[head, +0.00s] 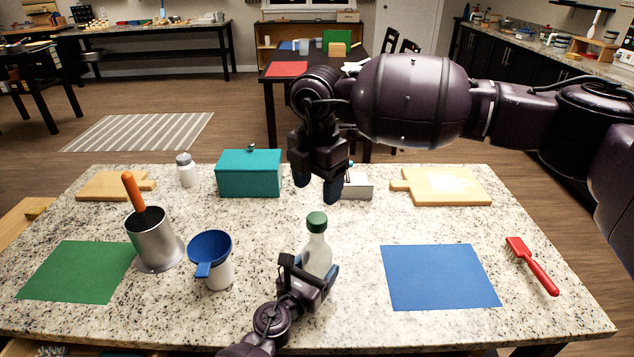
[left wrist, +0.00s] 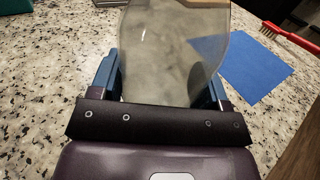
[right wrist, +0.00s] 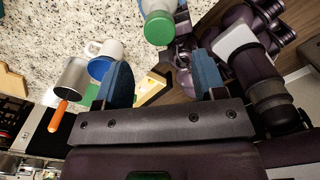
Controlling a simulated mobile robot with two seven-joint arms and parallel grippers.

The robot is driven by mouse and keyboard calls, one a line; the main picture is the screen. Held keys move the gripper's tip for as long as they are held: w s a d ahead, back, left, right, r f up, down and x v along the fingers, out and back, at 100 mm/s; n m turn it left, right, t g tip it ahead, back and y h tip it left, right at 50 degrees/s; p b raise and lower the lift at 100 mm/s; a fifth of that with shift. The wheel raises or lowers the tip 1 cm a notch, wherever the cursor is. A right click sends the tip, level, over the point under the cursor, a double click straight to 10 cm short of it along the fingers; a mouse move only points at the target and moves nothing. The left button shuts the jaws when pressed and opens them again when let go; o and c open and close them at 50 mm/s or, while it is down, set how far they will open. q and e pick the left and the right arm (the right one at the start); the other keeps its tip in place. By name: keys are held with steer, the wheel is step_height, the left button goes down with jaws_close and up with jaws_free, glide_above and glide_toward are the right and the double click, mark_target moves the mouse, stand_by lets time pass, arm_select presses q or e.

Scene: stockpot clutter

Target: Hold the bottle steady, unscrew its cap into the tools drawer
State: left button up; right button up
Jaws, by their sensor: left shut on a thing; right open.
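The clear bottle (head: 316,252) stands upright on the granite counter with its green cap (head: 317,222) on top. My left gripper (head: 311,272) is shut around the bottle's body; the left wrist view shows the bottle (left wrist: 175,50) between its blue fingers. My right gripper (head: 318,190) is open and empty, above and behind the cap, apart from it. In the right wrist view the cap (right wrist: 158,28) lies beyond the fingers, not between them. The tools drawer is not clearly identifiable; wooden edges and some contents show at the head view's lower left.
A blue funnel (head: 209,247) on a white jar and a metal canister (head: 152,238) with an orange handle stand left of the bottle. A teal box (head: 249,175) is behind. A blue mat (head: 440,278) and red brush (head: 532,266) lie right; the blue mat is bare.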

mark_target(317, 217)
steer(key=m, duration=0.5)
steer(key=shift+f, duration=4)
steer(key=shift+c, duration=0.2)
